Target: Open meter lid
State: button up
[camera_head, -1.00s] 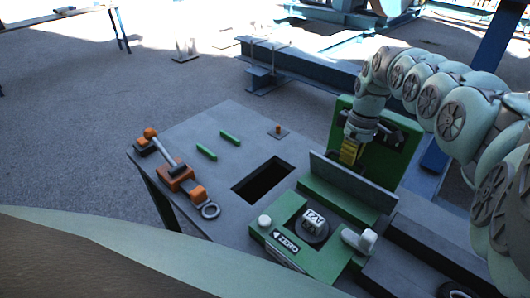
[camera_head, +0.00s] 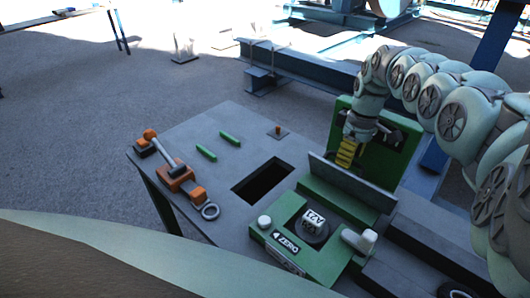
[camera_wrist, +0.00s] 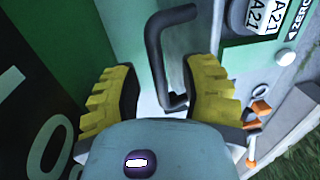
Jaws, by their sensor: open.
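The meter (camera_head: 314,222), a round dial marked A21, sits in a green housing (camera_head: 340,250) with a ZERO label. A grey plate (camera_head: 370,189) stands upright behind it. A green panel (camera_head: 375,161) stands upright farther back; dark parts show near its top, partly behind my arm. My gripper (camera_head: 346,153) is in front of this panel, above the grey plate. In the wrist view my gripper (camera_wrist: 167,92) is open, and a black bent handle (camera_wrist: 156,55) extends between its yellow fingers. Whether they touch it is unclear. The dial shows at upper right (camera_wrist: 262,18).
The grey bench has a rectangular opening (camera_head: 263,181), two green bars (camera_head: 206,152), a small orange post (camera_head: 278,131) and an orange lever clamp (camera_head: 180,178). A white knob (camera_head: 264,221) is on the housing. Blue steel beams (camera_head: 320,70) lie behind the bench.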

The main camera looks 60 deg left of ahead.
notch_tip(320, 180, up, 8)
jog(key=shift+w+r, duration=0.15)
jog(key=shift+d+r, duration=0.1)
jog(key=shift+r, duration=0.5)
jog(key=shift+r, duration=0.1)
